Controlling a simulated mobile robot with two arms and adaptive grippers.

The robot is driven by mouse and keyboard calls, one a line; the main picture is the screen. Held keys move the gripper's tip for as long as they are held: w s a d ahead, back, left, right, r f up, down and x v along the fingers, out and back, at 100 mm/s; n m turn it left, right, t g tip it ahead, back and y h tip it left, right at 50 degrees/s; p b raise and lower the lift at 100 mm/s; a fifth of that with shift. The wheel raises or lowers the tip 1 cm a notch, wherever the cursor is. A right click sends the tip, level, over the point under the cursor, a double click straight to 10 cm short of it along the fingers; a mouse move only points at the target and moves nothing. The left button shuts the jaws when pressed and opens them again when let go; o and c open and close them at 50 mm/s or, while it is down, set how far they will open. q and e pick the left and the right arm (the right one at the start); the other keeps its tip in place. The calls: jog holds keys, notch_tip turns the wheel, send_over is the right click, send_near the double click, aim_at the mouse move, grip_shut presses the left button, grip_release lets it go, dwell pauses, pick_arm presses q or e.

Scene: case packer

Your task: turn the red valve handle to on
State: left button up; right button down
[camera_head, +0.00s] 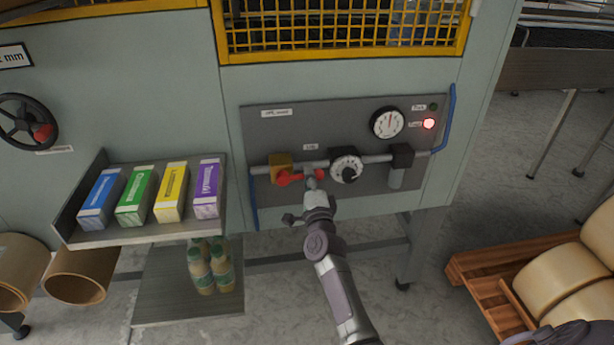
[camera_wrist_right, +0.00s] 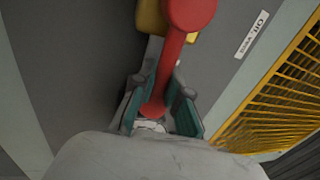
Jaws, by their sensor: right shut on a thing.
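The red valve handle (camera_head: 288,178) is on the pipe of the grey panel (camera_head: 330,126), beside a yellow valve body (camera_head: 281,161). It lies about level along the pipe, with its far end at my right gripper. My right gripper (camera_head: 314,176) is shut on the end of the handle. In the right wrist view the red handle (camera_wrist_right: 178,65) runs from its round hub at the top down between the two teal fingers (camera_wrist_right: 160,105). My left gripper is not in the head view.
A pressure gauge (camera_head: 387,122), a round dial (camera_head: 346,169) and a lit red lamp (camera_head: 429,124) are on the panel. A blue rail (camera_head: 447,118) stands at its right edge. A shelf (camera_head: 150,236) with several coloured boxes is on the left, with bottles (camera_head: 200,270) below.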

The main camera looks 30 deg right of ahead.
jog(key=shift+s+d+r+m, duration=0.15)
jog(key=shift+d+m, duration=0.15)
jog(key=shift+d, duration=0.15)
jog(key=c, duration=1.2)
grip_release()
jog(key=shift+o, duration=1.2)
jog(key=shift+d+f, duration=0.2)
jog(key=shift+d, duration=0.05)
jog(key=shift+s+a+f, duration=0.1)
jog(key=shift+a, duration=0.25)
jog(key=v, duration=1.1)
jog(key=shift+s, duration=0.35)
